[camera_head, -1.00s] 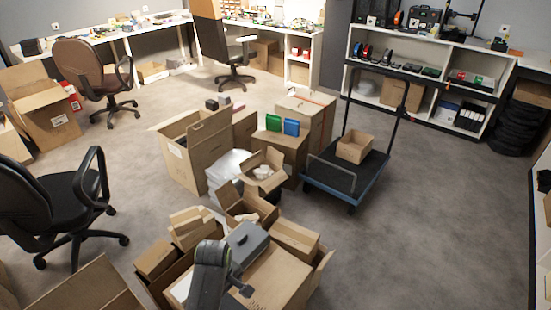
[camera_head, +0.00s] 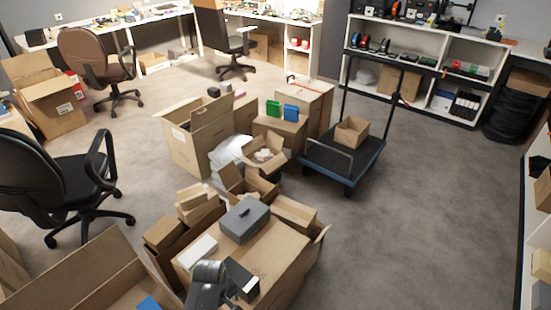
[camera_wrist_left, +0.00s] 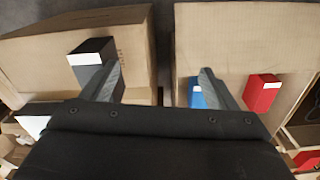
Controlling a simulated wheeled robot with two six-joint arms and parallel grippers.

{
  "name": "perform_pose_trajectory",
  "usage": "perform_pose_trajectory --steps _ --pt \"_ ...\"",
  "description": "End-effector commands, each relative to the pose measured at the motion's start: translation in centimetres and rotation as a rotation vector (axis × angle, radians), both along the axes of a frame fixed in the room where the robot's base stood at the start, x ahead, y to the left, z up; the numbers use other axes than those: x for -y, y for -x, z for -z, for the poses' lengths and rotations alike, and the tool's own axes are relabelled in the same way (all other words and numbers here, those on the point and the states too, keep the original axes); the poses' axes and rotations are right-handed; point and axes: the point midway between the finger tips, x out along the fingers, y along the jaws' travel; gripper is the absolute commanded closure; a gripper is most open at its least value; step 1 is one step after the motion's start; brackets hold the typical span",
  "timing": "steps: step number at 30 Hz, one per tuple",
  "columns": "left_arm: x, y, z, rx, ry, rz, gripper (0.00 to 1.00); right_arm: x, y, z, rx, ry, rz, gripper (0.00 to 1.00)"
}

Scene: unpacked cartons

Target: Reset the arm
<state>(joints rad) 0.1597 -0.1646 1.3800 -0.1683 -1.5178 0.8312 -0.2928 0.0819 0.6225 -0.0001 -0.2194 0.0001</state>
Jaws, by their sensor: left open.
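My left arm enters the head view at the bottom centre, over the near edge of a large closed carton (camera_head: 278,262). My left gripper (camera_wrist_left: 160,69) is open and empty in the left wrist view, its two fingers wide apart over the gap between two cartons. A black box with a white label (camera_wrist_left: 92,52) lies partly behind one finger. It also shows on the large carton beside my arm in the head view (camera_head: 240,277). A blue item (camera_wrist_left: 198,94) is partly behind the other finger. My right gripper is not in view.
A grey case (camera_head: 244,219) and a white box (camera_head: 197,250) sit on the large carton. An open carton (camera_head: 85,275) stands at the lower left. A red box (camera_wrist_left: 262,93) shows in the wrist view. A blue cart (camera_head: 343,168) stands behind; floor at right is clear.

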Motion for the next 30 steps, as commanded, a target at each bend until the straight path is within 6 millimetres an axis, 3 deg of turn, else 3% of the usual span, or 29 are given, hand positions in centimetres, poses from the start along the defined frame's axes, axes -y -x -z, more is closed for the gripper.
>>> perform_pose_trajectory --steps 7,11,15,18,21,26,30 --pt "-2.6 4.5 7.5 0.004 -0.011 0.145 0.19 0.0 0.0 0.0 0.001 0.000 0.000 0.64" --pt "-4.9 9.4 13.1 0.009 -0.020 0.265 0.19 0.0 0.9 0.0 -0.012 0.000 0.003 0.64" --pt "-7.8 16.6 18.6 0.019 -0.035 0.404 0.19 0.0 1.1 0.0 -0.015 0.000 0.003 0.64" --pt "-10.1 22.3 21.5 0.026 -0.053 0.497 0.19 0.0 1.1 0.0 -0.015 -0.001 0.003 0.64" --pt "-12.2 28.1 23.4 0.030 -0.076 0.584 0.19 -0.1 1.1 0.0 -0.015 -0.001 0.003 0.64" --pt "-15.4 36.8 24.8 0.029 -0.117 0.708 0.19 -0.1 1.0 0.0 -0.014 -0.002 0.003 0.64" --pt "-15.3 36.2 28.3 0.046 -0.123 0.717 0.19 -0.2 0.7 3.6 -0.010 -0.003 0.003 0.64"
